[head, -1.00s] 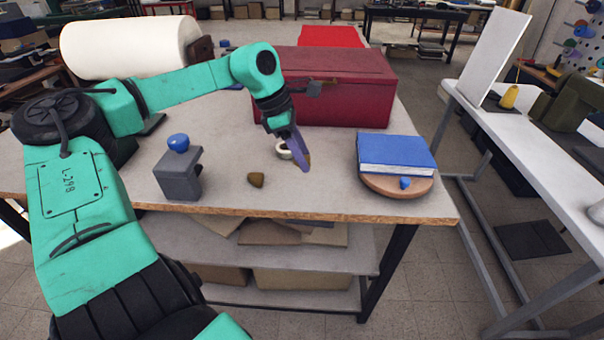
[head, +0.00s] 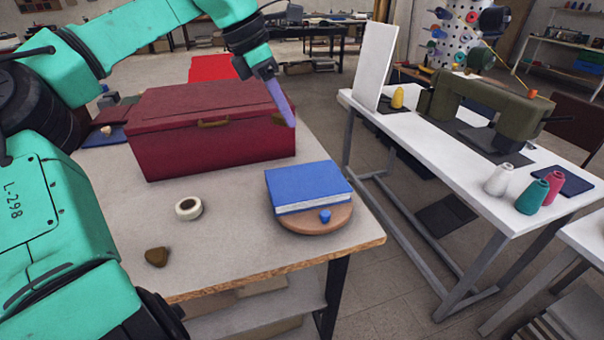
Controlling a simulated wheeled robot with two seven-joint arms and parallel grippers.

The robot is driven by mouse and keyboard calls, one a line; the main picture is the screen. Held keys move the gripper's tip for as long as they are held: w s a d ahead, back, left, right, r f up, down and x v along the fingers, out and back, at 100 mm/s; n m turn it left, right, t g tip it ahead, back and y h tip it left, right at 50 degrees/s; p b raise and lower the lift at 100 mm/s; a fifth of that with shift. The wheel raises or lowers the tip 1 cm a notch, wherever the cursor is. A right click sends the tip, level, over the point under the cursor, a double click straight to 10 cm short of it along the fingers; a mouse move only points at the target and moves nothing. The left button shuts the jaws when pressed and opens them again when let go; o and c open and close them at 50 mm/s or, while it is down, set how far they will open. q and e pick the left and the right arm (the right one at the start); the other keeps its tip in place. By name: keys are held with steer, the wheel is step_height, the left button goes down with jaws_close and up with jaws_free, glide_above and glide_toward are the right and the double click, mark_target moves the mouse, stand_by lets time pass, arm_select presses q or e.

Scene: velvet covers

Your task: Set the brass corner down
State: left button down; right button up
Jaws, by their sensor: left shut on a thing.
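My left gripper (head: 282,103), with purple fingers, is shut on a small dark brass corner (head: 278,119), mostly hidden behind the near finger. It is raised in front of the right end of the dark red box (head: 212,140), above and behind the blue book. Whether the corner touches the box I cannot tell. Another brass corner (head: 157,257) lies on the worktable (head: 225,240) near its front edge. My right gripper is out of view.
A blue book (head: 308,187) lies on a round wooden turntable (head: 318,225) with a blue knob. A tape roll (head: 189,208) lies left of it. A white table (head: 420,150) with a sewing machine (head: 480,107) and thread cones stands right, across a gap.

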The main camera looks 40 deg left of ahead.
mark_target(292, 183)
arm_select(q)
step_height(292, 183, down, 15)
steer(key=shift+w+r, duration=0.1)
steer(key=shift+r, duration=0.05)
steer(key=shift+w+a+f, duration=0.1)
steer(key=shift+a+f, duration=0.1)
steer(key=shift+f+b, duration=0.1)
steer(key=shift+b, duration=0.3)
steer(key=shift+c, duration=2.3)
jaws_free()
steer(key=shift+d, duration=0.1)
steer(key=shift+o, duration=0.5)
steer(key=shift+r, duration=0.3)
steer(key=v, duration=1.2)
steer(key=shift+b, duration=0.3)
